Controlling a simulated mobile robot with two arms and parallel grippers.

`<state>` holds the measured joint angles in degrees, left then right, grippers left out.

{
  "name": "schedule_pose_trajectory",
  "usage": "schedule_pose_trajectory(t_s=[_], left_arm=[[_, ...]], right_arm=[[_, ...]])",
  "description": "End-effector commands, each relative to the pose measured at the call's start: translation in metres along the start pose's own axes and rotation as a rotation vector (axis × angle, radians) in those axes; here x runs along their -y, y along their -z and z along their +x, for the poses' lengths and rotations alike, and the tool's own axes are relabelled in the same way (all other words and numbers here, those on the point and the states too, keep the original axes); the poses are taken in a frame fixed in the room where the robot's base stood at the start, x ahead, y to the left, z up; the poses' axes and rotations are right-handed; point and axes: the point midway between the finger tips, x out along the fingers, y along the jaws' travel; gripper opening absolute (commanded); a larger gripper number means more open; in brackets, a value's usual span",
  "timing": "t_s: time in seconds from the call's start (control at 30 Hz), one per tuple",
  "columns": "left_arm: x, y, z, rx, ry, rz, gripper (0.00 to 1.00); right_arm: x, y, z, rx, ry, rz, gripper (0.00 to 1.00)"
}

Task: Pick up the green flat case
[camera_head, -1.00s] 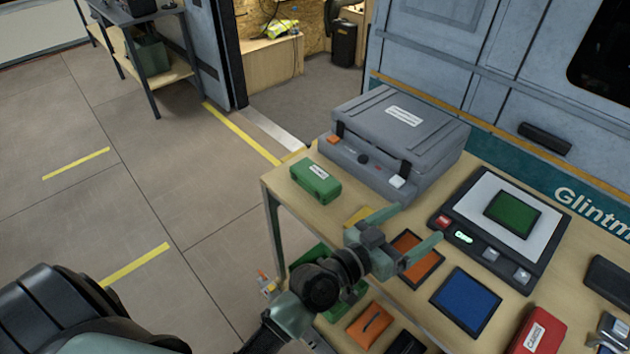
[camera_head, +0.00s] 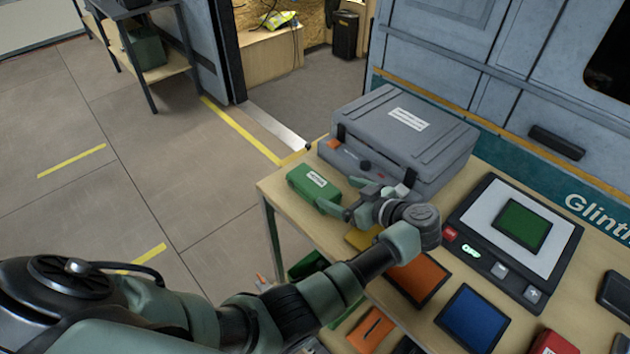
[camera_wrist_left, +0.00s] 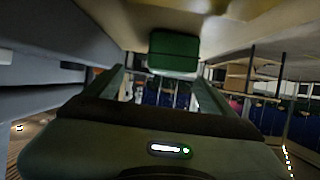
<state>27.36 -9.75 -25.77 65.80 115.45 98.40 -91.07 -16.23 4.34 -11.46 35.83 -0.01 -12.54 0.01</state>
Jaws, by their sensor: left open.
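The green flat case (camera_head: 313,183) lies near the table's left corner, beside the large grey case. It has a white label on top. My left gripper (camera_head: 340,197) is open just to the right of it, low over the table, with its fingers pointing at its near right end. In the left wrist view the green case (camera_wrist_left: 174,52) shows ahead, between the lines of the two open fingers (camera_wrist_left: 161,82). Nothing is between the fingers. I cannot tell whether a fingertip touches the case. My right gripper is not in view.
The large grey case (camera_head: 405,135) stands close behind the gripper. A scale (camera_head: 480,215) with a green panel (camera_head: 524,224) lies to the right. A yellow panel (camera_head: 362,238), an orange panel (camera_head: 420,277) and a blue panel (camera_head: 470,316) lie nearer me. The floor left of the table is clear.

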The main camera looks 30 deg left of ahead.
Motion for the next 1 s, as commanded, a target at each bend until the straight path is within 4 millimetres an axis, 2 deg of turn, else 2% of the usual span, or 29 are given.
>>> schedule_pose_trajectory(t_s=[0.13, 0.3, 0.4, 0.6, 0.87, 0.97, 1.0], left_arm=[[0.005, -0.005, 0.017, 0.008, 0.013, 0.012, 0.87], [0.007, -0.004, 0.037, 0.007, 0.012, 0.01, 0.87], [0.01, -0.001, 0.053, 0.004, 0.012, 0.009, 0.87], [0.009, -0.003, 0.075, 0.006, 0.008, 0.007, 0.87], [0.009, -0.003, 0.077, 0.007, 0.007, 0.005, 0.87], [0.009, -0.003, 0.077, 0.007, 0.007, 0.005, 0.62], [0.009, -0.003, 0.077, 0.007, 0.007, 0.005, 0.51]], right_arm=[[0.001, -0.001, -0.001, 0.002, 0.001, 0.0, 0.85], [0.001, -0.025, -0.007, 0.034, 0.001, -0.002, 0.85], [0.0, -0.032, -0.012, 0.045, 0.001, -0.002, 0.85], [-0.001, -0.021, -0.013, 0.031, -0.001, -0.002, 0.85], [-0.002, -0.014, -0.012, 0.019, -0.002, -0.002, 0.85], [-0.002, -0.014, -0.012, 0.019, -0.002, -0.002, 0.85], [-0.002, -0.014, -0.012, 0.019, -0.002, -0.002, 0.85]])
